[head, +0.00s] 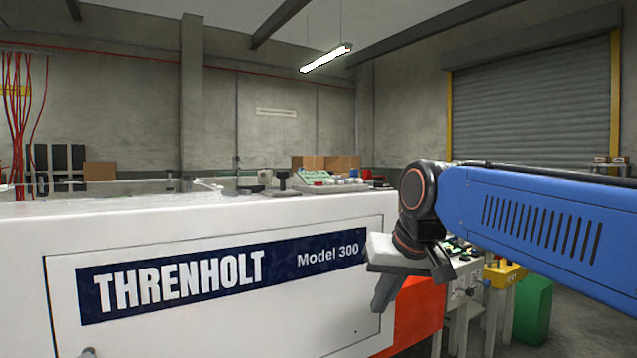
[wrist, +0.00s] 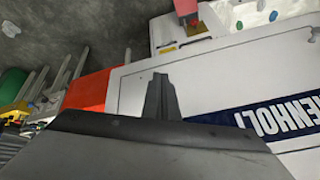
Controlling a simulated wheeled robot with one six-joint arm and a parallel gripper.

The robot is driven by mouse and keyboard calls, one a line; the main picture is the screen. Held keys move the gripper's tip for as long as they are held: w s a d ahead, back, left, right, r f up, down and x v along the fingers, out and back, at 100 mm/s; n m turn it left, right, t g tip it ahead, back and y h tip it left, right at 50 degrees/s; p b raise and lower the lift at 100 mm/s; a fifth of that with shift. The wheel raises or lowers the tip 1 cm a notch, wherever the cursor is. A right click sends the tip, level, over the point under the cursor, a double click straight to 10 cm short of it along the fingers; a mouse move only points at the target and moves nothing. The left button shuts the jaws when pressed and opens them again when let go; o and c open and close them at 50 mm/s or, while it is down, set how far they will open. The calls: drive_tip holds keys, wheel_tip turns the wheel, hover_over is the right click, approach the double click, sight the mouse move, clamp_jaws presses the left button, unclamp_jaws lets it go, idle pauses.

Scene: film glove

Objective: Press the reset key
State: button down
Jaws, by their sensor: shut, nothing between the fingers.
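My gripper (head: 382,306) is shut and empty in front of the right end of the white machine (head: 230,225), which is marked THRENHOLT Model 300. It points downward, beside the orange-red panel (head: 420,312). In the wrist view the closed fingers (wrist: 160,82) show against the machine's white side, with the orange-red panel (wrist: 90,90) to their left. I cannot make out a reset key in either view. Small items on the machine top (head: 325,181) are too small to tell apart.
A green bin (head: 532,310) and a yellow-topped stand (head: 505,272) are on the right, behind my arm. Cardboard boxes (head: 325,163) stand at the back. A shut roller door (head: 535,98) is in the far wall. Red cables (head: 22,120) hang at the left.

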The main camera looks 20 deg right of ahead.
drive_tip(key=w+a+r+m+t+y, duration=0.1)
drive_tip(key=w+a+r, duration=0.1)
drive_tip(key=w+r, duration=1.1)
drive_tip(key=w+a+r+m+t+y, duration=0.1)
drive_tip(key=w+a+r, duration=0.1)
drive_tip(key=w+r, duration=1.1)
wheel_tip(320, 180, up, 8)
drive_tip(key=shift+w+a+r+y, duration=0.1)
drive_tip(key=shift+w+a+y, duration=0.2)
drive_tip(key=shift+w+y, duration=0.1)
hover_over(321, 186)
drive_tip(key=shift+s+f, duration=0.2)
drive_tip(key=shift+f, duration=4.25)
drive_tip(key=shift+f, duration=0.15)
drive_tip(key=shift+f, duration=0.25)
drive_tip(key=shift+f, duration=0.4)
drive_tip(key=shift+r, duration=0.85)
